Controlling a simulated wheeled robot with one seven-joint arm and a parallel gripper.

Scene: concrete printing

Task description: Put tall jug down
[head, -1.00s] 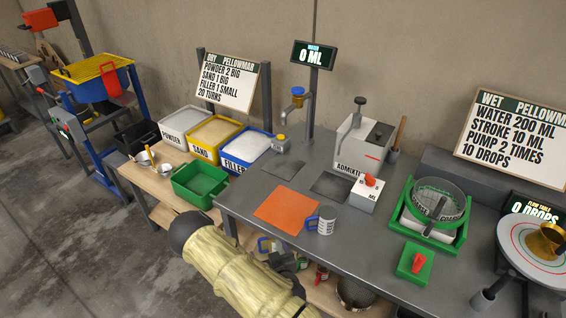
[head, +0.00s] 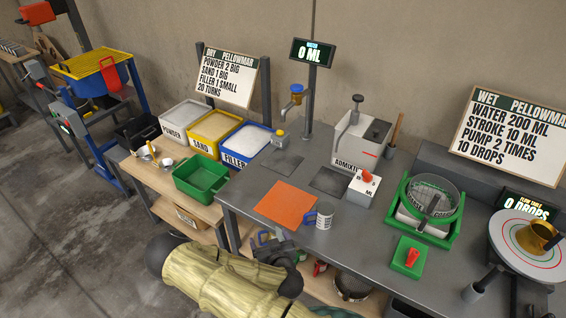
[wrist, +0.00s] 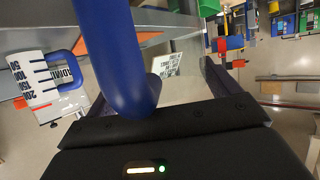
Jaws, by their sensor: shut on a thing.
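My gripper (head: 272,249) is just off the front edge of the metal table, low beside it. In the wrist view a large blue handle (wrist: 112,55) rises between the jaws, and my gripper is shut on it. I take it for the tall jug's handle; the jug's body is not clear in the wrist view.
An orange mat (head: 285,201) lies bare on the table, left of the short jug. Dark square pads (head: 329,181) lie behind it. A white dosing box with a red knob (head: 362,188) and a green-framed sieve (head: 432,203) stand to the right. A green crate (head: 201,180) is on the left bench.

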